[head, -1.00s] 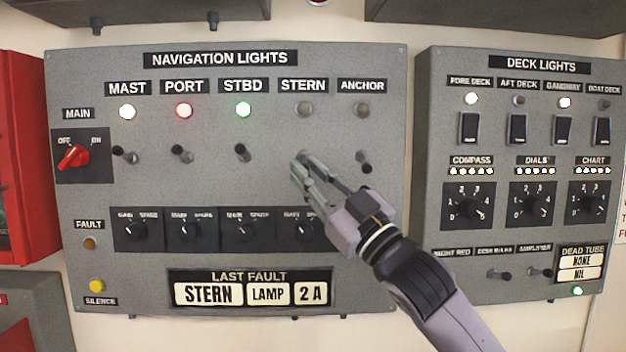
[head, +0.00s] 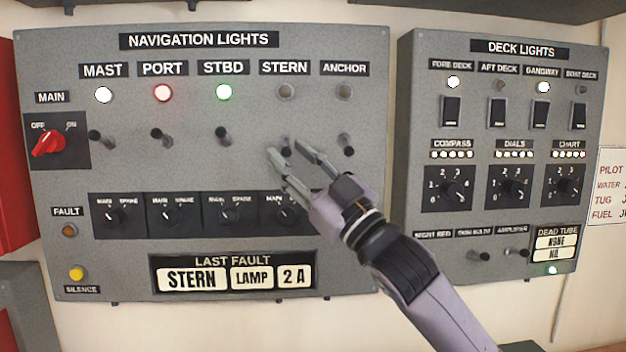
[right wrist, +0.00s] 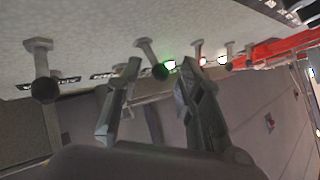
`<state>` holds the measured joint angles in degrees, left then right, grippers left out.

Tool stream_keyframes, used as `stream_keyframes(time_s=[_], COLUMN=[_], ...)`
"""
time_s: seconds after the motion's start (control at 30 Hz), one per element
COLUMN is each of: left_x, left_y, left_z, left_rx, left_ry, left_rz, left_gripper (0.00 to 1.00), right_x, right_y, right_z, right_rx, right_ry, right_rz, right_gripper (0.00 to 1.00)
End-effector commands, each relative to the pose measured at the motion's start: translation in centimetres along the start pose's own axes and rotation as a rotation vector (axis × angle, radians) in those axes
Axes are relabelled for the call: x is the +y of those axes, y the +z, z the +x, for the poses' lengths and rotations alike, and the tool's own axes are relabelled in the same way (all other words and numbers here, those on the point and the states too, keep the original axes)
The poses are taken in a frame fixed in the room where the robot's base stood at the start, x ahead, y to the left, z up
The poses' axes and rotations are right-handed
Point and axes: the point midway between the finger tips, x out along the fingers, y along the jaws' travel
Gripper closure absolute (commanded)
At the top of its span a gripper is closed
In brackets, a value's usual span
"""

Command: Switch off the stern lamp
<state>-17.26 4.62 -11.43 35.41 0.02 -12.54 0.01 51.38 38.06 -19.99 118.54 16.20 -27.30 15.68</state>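The stern switch (head: 287,152) is a small dark-knobbed lever on the navigation lights panel (head: 200,290), below the STERN label. Its knob appears to point down, like the anchor switch beside it. The stern lamp (head: 286,91) above it is dark. My right gripper (head: 285,148) is open, with one fingertip on each side of the stern lever. In the right wrist view the lever's knob (right wrist: 160,72) shows between the two fingers (right wrist: 157,64), with gaps; I cannot tell whether either finger touches it. My left gripper is not in view.
The anchor switch (head: 347,150) is close to the right of the fingers, the starboard switch (head: 223,135) to their left. A row of rotary selectors (head: 172,214) lies below. The deck lights panel (head: 500,215) stands to the right. The mast, port and starboard lamps are lit.

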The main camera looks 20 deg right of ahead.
Motion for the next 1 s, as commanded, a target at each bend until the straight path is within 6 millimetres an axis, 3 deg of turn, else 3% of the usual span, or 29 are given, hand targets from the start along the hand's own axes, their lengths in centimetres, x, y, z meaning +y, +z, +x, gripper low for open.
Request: stream_keyframes(time_s=[0.5,0.7,1.0], left_x=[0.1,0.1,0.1], left_y=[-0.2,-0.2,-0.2], left_z=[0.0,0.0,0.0], left_rx=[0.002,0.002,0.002], left_ry=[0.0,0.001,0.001], left_rz=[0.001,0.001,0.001], left_gripper=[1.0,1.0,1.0], right_x=[-0.2,-0.2,-0.2], right_y=[0.2,0.1,0.0], right_z=[-8.9,-10.7,-11.2], right_rx=[-0.004,-0.002,0.0], right_ry=[-0.003,-0.003,-0.003], right_rz=[0.001,0.001,0.001], right_gripper=[0.66,0.66,0.66])
